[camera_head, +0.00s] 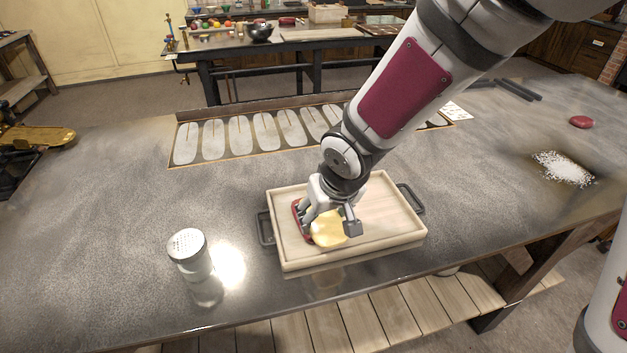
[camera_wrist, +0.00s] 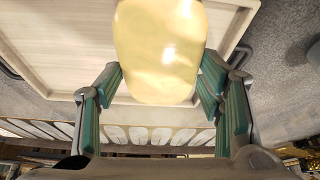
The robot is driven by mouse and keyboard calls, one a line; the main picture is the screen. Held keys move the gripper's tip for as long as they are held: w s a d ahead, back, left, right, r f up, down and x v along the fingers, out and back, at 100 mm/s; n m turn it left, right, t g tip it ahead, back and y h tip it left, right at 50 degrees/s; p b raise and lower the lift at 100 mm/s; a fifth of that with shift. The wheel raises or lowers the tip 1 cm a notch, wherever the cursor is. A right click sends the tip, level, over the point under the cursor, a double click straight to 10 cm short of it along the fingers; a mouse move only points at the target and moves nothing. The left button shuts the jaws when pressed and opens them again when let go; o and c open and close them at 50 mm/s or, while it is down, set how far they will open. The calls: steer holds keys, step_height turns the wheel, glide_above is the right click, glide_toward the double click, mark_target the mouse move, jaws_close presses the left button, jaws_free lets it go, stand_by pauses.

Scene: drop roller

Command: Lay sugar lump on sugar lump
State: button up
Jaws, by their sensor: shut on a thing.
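A glossy pale-yellow sugar lump (camera_head: 329,229) is at my gripper (camera_head: 322,215), over the wooden tray (camera_head: 390,237). In the wrist view the sugar lump (camera_wrist: 160,50) fills the top middle, between the two green-padded fingers of my gripper (camera_wrist: 161,78). My gripper is shut on it. Only one yellow shape shows clearly; I cannot make out a second lump, which may be hidden beneath or behind the held one. I cannot tell whether the held lump touches the tray floor.
The tray has raised rims and dark side handles. A glass shaker (camera_head: 190,255) stands left of it. A row of pale oval moulds (camera_head: 240,133) lies behind. White grains (camera_head: 564,168) and a red object (camera_head: 581,121) are at the right. The metal tabletop left of the tray is mostly clear.

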steer(key=w, duration=0.1)
steer(key=w+a, duration=0.1)
steer(key=w, duration=0.1)
steer(key=w+a, duration=0.1)
steer(key=w, duration=0.1)
steer(key=shift+w+a+f, duration=0.15)
steer(key=shift+f, duration=0.15)
steer(key=shift+w+f, duration=0.1)
steer(key=shift+f, duration=1.65)
steer(key=shift+f, duration=0.15)
steer(key=o, duration=1.3)
